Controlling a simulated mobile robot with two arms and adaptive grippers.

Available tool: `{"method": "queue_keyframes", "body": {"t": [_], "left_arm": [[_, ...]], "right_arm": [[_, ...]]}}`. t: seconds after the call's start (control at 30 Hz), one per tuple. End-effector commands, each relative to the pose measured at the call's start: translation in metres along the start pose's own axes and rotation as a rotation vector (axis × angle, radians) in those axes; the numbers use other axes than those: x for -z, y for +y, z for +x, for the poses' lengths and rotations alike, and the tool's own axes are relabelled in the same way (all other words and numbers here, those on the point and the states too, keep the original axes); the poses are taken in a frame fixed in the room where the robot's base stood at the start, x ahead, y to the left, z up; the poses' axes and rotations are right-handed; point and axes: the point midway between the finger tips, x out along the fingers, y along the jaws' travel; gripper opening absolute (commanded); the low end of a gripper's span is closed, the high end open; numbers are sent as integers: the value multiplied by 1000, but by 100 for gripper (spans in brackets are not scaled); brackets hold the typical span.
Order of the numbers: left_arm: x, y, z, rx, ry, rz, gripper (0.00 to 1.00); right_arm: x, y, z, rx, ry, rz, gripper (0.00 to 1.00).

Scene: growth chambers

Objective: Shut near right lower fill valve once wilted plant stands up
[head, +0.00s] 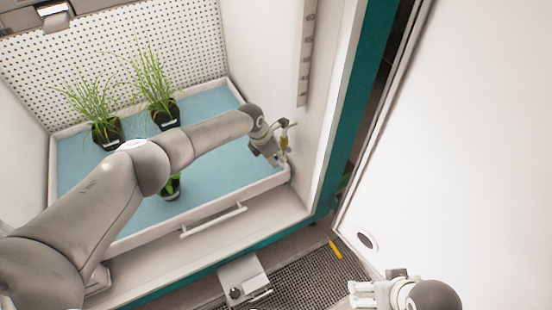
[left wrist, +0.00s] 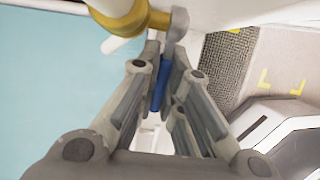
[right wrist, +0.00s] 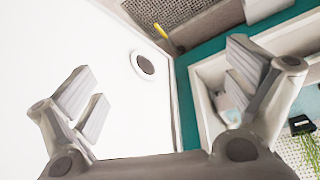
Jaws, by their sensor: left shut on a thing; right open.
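The fill valve shows in the left wrist view as a brass body (left wrist: 132,22) on a white pipe, with a blue lever (left wrist: 160,82). My left gripper (head: 279,157) is at the tray's right front corner, its fingers shut on the lever. In the head view the brass part (head: 284,138) is small beside the fingers. Two grassy plants in black pots, one at left (head: 106,130) and one in the middle (head: 166,115), stand upright. A third plant (head: 170,188) is mostly hidden by my left arm; its posture cannot be told. My right gripper (right wrist: 165,85) is open and empty.
The plants stand in a blue-floored tray with a white rim (head: 52,165) inside the chamber. A white handle bar (head: 213,220) runs along the front. The open white door (head: 450,130) fills the right side, near my right gripper. A dark grating (head: 315,275) lies below.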

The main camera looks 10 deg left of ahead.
Motion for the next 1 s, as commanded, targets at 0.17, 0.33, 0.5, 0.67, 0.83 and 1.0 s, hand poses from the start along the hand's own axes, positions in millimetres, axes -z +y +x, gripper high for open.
{"method": "queue_keyframes", "body": {"t": [0.17,0.33,0.5,0.67,0.83,1.0], "left_arm": [[-5,6,-4,-15,54,-1,0],[-5,6,-7,-15,112,-1,0],[-5,5,-9,-14,160,-2,0],[-6,5,-11,-14,193,-3,0],[-6,5,-12,-13,215,-2,0],[-6,5,-13,-13,225,-2,0]], "right_arm": [[15,0,7,7,88,-1,99],[54,-4,8,16,266,-7,99],[90,-9,2,25,433,-11,99],[115,-13,-6,32,553,-13,99],[131,-15,-14,36,634,-14,99],[137,-16,-18,38,670,-15,99]]}}
